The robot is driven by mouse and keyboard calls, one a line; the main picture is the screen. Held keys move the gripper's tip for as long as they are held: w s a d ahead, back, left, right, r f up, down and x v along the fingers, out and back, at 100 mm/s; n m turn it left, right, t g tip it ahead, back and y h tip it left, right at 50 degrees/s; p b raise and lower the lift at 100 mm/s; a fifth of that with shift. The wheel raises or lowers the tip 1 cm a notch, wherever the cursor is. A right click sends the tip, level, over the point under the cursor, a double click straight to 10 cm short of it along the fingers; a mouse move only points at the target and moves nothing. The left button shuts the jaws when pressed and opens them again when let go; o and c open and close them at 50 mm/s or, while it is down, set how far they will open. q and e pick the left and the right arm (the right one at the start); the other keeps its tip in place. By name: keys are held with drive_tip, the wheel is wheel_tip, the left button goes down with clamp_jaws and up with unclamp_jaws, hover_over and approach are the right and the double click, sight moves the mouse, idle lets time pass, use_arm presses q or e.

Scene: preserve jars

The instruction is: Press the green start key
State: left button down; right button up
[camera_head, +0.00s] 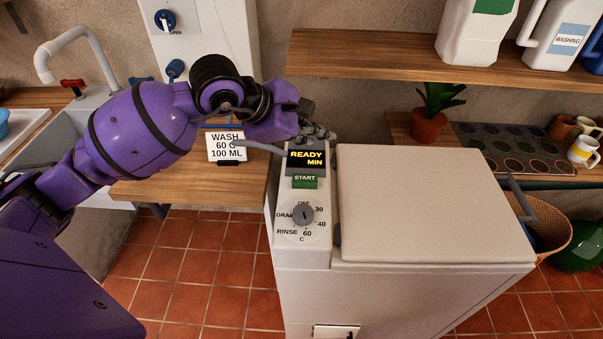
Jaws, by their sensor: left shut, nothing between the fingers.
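The green start key (305,182), marked START, is on the control panel (318,255) of the white machine, below a dark display (307,161) that reads READY and MIN in yellow. A grey dial (303,214) is below the key. My left arm comes in from the left, and my left gripper (320,132) is shut and empty beyond the display's top edge, farther from the camera than the key. It does not cover the key. I cannot tell its height above the panel. My right gripper is not in view.
The machine's broad white lid (430,200) is closed, right of the panel. A card (226,147) reading WASH 60 C 100 ML stands on the wooden counter (190,192) at left. A shelf (400,60) with jugs and a potted plant (430,118) are behind.

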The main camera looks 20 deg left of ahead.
use_arm(q)
drive_tip(key=shift+s+a+f, duration=0.1)
drive_tip(key=shift+s, duration=0.15)
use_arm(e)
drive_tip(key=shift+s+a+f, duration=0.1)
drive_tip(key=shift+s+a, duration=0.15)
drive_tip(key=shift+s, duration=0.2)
